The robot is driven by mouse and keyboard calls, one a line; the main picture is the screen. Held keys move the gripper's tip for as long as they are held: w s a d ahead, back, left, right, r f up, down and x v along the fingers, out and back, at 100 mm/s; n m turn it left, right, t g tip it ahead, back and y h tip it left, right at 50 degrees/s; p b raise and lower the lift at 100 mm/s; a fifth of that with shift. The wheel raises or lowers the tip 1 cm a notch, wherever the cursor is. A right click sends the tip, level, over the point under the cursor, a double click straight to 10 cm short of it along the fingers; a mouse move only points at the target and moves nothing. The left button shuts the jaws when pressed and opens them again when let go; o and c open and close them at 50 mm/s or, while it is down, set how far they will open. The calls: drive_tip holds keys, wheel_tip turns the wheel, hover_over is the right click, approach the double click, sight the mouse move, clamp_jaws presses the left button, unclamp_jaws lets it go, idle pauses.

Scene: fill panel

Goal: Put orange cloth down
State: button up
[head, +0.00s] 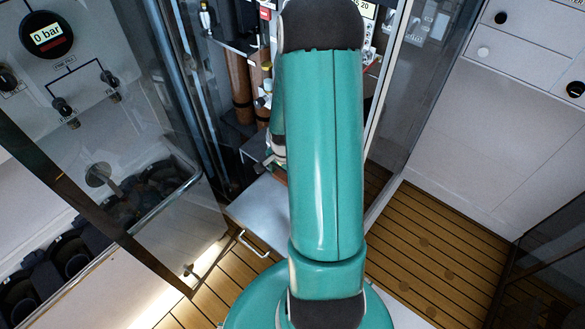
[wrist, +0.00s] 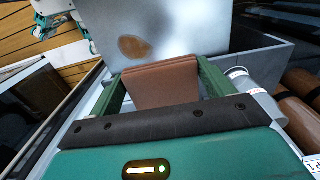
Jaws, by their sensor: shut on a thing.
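An orange-brown cloth (wrist: 160,88) appears in the wrist view as a folded, flat piece. It sits between the two green fingers of my gripper (wrist: 161,78), which is shut on it. The cloth is held in front of a pale grey flat surface (wrist: 185,25); I cannot tell whether it touches that surface. In the head view my own teal arm fills the middle and the cloth cannot be made out there.
A brown oval patch (wrist: 134,47) shows on the grey surface. Brown cylinders (wrist: 300,95) and a grey cylinder (wrist: 255,92) lie close on the right. In the head view, a gauge reading 0 bar (head: 47,35) is upper left; open wooden floor (head: 425,250) lies right.

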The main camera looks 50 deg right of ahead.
drive_tip(key=w+d+f, duration=0.2)
drive_tip(key=d+f, duration=0.1)
drive_tip(key=w+d+f, duration=0.5)
drive_tip(key=d, duration=0.1)
drive_tip(key=shift+w+d+f, duration=0.15)
drive_tip(key=shift+d+f, duration=0.2)
drive_tip(key=shift+f, duration=0.05)
drive_tip(key=shift+w+d+f, duration=0.15)
drive_tip(key=shift+d+f, duration=0.1)
drive_tip(key=shift+f, duration=1.6)
drive_tip(key=shift+f, duration=0.2)
drive_tip(key=shift+a+f, duration=0.1)
drive_tip(key=shift+f, duration=0.1)
